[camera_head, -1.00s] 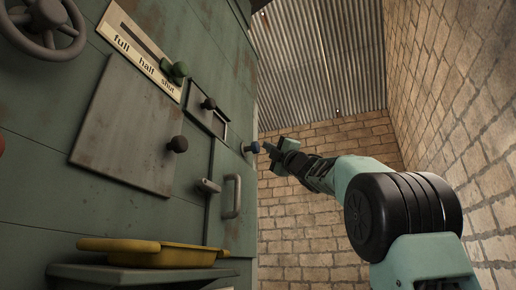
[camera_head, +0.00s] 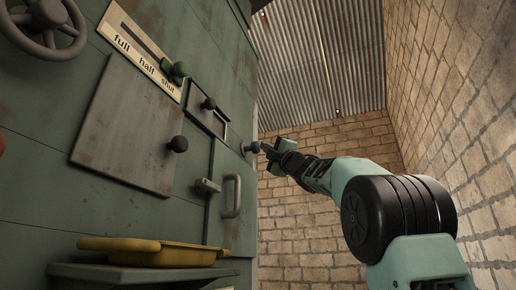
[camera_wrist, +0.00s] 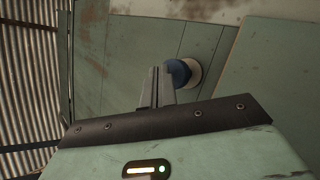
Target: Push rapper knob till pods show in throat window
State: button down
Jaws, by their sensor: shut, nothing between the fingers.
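A blue round knob (camera_head: 255,147) stands out from the green panel at its right edge. In the wrist view the blue knob (camera_wrist: 177,72) sits on a pale round base. My gripper (camera_head: 266,149) is shut and empty, with its fingertips right by the blue knob. In the wrist view the closed fingers (camera_wrist: 156,84) overlap the knob's left side. I cannot tell whether they touch it. A small dark framed opening (camera_head: 221,128) on the panel may be the throat window. No pods are visible in it.
A yellow tray (camera_head: 160,256) rests on a ledge below. A brick wall (camera_head: 440,90) stands right of my arm.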

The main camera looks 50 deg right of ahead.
jog(key=shift+w+a, duration=0.25)
jog(key=shift+w, duration=0.35)
jog(key=shift+w+a, duration=0.25)
jog(key=shift+w, duration=0.3)
dwell(1.1)
jog(key=shift+s, duration=0.1)
jog(key=shift+s+d+b, duration=0.15)
jog(key=shift+s+d, duration=0.2)
jog(key=shift+s, duration=0.35)
jog(key=shift+s+d+b, duration=0.15)
jog(key=shift+s+d, duration=0.15)
jog(key=shift+s, duration=0.4)
jog(key=shift+s+d, duration=0.3)
jog(key=shift+s, duration=0.5)
jog(key=shift+s+d, duration=0.35)
jog(key=shift+s, duration=0.4)
jog(key=shift+s+d, duration=0.3)
jog(key=shift+s, duration=0.5)
dwell(1.4)
